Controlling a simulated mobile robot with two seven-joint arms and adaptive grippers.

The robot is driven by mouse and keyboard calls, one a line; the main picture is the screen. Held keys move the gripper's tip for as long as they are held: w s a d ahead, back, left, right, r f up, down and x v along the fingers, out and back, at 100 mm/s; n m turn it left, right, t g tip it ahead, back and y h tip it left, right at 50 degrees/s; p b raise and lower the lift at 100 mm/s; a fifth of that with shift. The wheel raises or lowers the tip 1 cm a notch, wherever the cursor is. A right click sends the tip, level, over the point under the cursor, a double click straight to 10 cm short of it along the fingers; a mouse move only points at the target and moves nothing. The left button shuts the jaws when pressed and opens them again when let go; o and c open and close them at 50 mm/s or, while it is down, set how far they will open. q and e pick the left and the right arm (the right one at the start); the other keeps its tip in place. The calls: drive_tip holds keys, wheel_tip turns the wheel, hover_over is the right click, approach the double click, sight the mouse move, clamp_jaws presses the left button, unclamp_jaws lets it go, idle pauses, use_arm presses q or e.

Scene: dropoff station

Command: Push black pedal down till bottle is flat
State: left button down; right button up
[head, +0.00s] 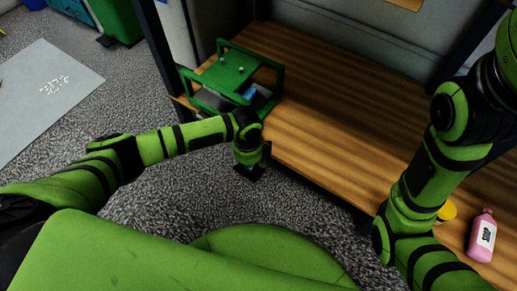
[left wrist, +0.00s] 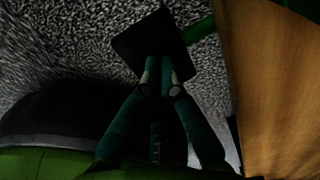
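The black pedal (left wrist: 150,40) is a flat square plate in the left wrist view, with a green bar at its right side. In the head view it shows as a dark patch (head: 250,173) below my left gripper (head: 251,163). In the left wrist view that gripper (left wrist: 161,66) has its fingertips together, overlapping the pedal's near edge; I cannot tell whether they touch. The green press frame (head: 226,75) stands at the table's left end, with a small blue item (head: 250,93) inside; I cannot tell if it is a bottle. My right gripper is out of view.
The wooden table (head: 330,110) is mostly bare. A grey mat (head: 45,95) with white bits lies on the floor at left. A dark post stands left of the press.

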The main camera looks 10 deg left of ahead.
use_arm(q)
drive_tip(key=shift+s+f+b, duration=0.2)
drive_tip(key=shift+f+b, duration=0.15)
drive_tip(key=shift+f, duration=0.65)
drive_tip(key=shift+a, duration=0.1)
drive_tip(key=shift+f, duration=0.15)
